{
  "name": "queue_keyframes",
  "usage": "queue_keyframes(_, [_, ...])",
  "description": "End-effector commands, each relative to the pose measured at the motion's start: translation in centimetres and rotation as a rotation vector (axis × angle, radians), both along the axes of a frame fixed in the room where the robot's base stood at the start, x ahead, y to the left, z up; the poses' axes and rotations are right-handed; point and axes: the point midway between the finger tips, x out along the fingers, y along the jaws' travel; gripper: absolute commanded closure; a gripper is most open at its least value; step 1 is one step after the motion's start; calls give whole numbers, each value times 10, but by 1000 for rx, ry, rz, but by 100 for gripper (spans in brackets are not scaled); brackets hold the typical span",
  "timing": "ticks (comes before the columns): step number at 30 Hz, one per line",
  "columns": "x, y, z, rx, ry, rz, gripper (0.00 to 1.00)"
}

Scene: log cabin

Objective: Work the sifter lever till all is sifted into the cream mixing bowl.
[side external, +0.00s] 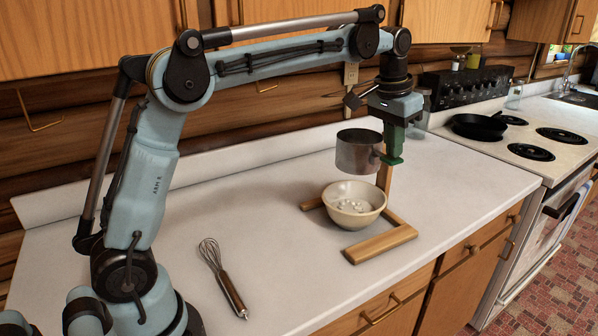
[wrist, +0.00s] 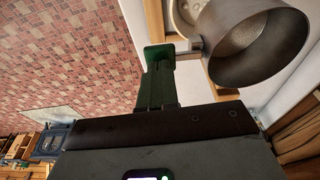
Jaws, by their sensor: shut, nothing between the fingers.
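The metal sifter (side external: 358,153) is held on a wooden stand (side external: 385,243) above the cream mixing bowl (side external: 352,212). White material with a few lumps lies in the bowl. In the wrist view I look into the sifter cup (wrist: 255,45); its inside looks grey, and I cannot tell whether any powder is left. A small part of the bowl (wrist: 177,22) shows there behind the sifter. My gripper (side external: 392,160), with green fingers, is shut and empty beside the sifter on its lever side. In the wrist view its fingertips (wrist: 160,57) are close to the short lever (wrist: 190,48); contact is unclear.
A whisk (side external: 222,275) lies on the white counter (side external: 270,190) to the left, away from the stand. The stove (side external: 530,145) with a black pan (side external: 480,126) stands at the right.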

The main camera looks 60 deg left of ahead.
Motion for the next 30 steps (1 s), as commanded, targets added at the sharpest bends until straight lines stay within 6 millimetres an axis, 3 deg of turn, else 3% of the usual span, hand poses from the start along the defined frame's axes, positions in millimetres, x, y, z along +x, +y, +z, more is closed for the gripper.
queue_keyframes(17, [0, 0, -22, 0, 0, 0, 100])
queue_keyframes(30, [0, 0, -11, 0, 0, 0, 100])
